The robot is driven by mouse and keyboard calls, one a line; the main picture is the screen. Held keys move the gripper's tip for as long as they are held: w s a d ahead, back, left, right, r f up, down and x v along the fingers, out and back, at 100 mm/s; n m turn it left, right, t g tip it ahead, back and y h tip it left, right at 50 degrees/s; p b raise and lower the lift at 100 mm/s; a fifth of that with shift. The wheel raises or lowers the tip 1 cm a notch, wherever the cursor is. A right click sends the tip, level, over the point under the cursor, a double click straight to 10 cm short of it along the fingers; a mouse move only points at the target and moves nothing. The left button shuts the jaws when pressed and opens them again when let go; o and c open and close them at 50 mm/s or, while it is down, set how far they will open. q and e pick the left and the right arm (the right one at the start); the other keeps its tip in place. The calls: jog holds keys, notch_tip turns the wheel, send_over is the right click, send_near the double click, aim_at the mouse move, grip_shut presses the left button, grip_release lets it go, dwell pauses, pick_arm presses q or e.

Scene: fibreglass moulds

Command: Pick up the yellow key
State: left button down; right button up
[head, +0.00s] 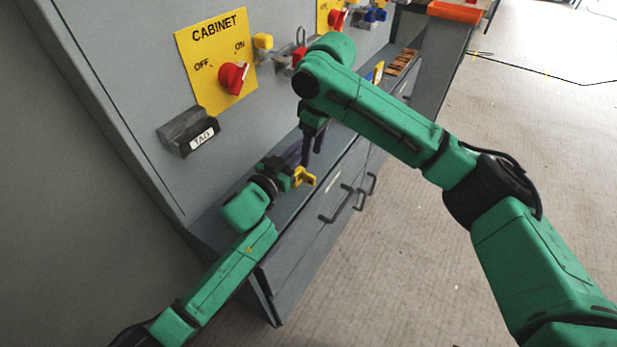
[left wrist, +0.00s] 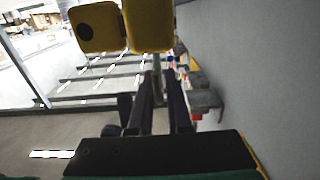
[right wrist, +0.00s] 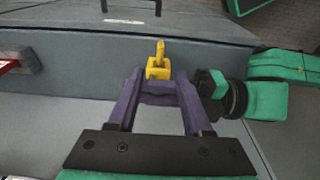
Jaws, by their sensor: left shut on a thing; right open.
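The yellow key (head: 304,177) is a small blocky piece at the tip of my left gripper (head: 292,178), which is shut on it above the cabinet's ledge. In the left wrist view the key (left wrist: 150,26) looms large at the top, beyond the dark fingers. My right gripper (head: 313,148) points down, just above and beside the left one. In the right wrist view its purple fingers (right wrist: 161,92) are apart and empty, and the key (right wrist: 158,68) shows beyond them. The left gripper's fingers are mostly hidden there.
The grey cabinet panel bears a yellow sign (head: 217,62) with a red switch (head: 233,77), a grey tag block (head: 189,131) and a yellow padlock (head: 263,41). Drawer handles (head: 338,206) stick out below the ledge. An orange tray (head: 455,12) lies at the far end. Open floor lies right.

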aim_at(309, 174)
jog(key=f, duration=0.8)
jog(key=shift+w+a+f, duration=0.3)
jog(key=shift+w+a, duration=0.05)
grip_shut()
dwell(0.8)
